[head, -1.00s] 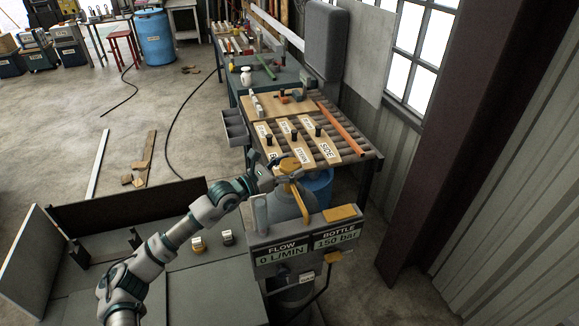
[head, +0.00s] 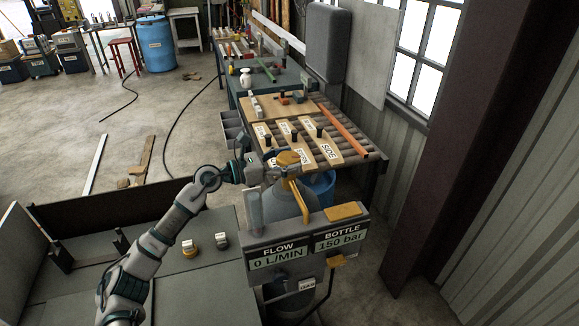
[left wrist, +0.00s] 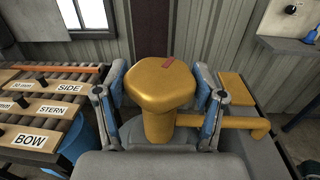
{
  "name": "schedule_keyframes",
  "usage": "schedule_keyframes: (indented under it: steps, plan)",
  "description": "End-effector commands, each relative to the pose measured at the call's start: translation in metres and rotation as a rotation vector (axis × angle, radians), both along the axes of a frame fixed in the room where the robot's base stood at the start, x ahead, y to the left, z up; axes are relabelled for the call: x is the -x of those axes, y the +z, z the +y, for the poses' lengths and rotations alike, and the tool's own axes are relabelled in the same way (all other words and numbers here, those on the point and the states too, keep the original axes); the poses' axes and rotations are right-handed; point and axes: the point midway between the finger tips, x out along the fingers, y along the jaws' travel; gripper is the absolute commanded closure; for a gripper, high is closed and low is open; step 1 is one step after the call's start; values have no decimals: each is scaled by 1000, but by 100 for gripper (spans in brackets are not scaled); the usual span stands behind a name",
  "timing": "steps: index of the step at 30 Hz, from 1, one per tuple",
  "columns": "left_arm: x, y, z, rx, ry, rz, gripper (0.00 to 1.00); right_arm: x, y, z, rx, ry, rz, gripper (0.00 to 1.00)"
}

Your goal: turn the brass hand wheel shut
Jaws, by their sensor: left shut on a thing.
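The brass hand wheel (head: 288,158) sits on top of the grey bottle (head: 284,203), above a brass valve body. In the left wrist view the hand wheel (left wrist: 162,80) is large, with rounded corners and a reddish mark on its top. My left gripper (head: 262,168) reaches it from the left. In the left wrist view its two fingers (left wrist: 160,103) stand on either side of the wheel, shut on it. The panel (head: 306,247) in front of the bottle reads flow 0 L/MIN and bottle 150 bar. My right gripper is not in view.
A roller bench (head: 368,160) with labelled wooden boards stands behind the bottle. A blue drum (head: 322,187) is below it. Two small knobs (head: 190,248) sit on the grey deck at the left. A dark steel column (head: 440,150) rises at the right.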

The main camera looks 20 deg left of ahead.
Motion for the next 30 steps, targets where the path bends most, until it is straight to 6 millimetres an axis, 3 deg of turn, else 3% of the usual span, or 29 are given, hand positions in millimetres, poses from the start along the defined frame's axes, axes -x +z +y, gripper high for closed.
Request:
schedule_keyframes:
  steps: [6, 15, 30]
  plan:
    - [-2, -3, 2, 2, -83, 0, 66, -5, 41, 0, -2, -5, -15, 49]
    - [-3, -1, 2, 5, -258, 1, 66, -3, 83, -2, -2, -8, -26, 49]
    - [-2, 2, 2, 3, -568, -1, 66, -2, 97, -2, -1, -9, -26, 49]
